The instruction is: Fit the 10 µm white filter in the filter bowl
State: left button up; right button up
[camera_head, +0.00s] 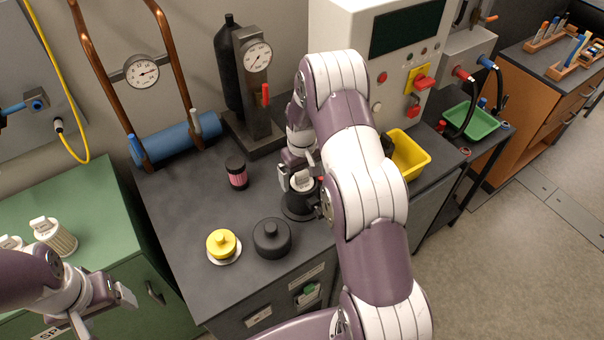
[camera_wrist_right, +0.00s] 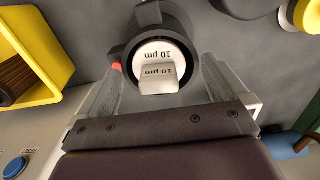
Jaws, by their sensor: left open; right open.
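The white filter, its top marked "10 µm" (camera_wrist_right: 165,52), sits inside the round opening of the black filter bowl (camera_wrist_right: 127,48) in the right wrist view; how deep it sits is hard to tell. In the head view the bowl (camera_head: 299,208) stands on the dark bench. My right gripper (camera_head: 301,176) is directly over it; in the wrist view its clear fingers (camera_wrist_right: 162,70) are apart, one on each side of the filter's tab, with gaps. My left gripper (camera_head: 127,306) is open and empty at the lower left, in front of the green cabinet.
A black lid (camera_head: 272,239), a yellow lid (camera_head: 222,244) and a pink-banded black cylinder (camera_head: 237,173) stand left of the bowl. A yellow bin (camera_head: 413,155) is to the right. White-capped filters (camera_head: 60,239) are on the green cabinet (camera_head: 85,198). A gauge stand (camera_head: 257,125) is behind.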

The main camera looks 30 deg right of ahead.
jog(key=shift+r+p, duration=1.75)
jog(key=shift+r, duration=0.8)
jog(key=shift+w+r, duration=0.1)
jog(key=shift+r, duration=0.05)
notch_tip(320, 180, up, 12)
jog(key=b, duration=0.1)
jog(key=shift+r+b, duration=0.15)
jog(key=shift+b, duration=0.25)
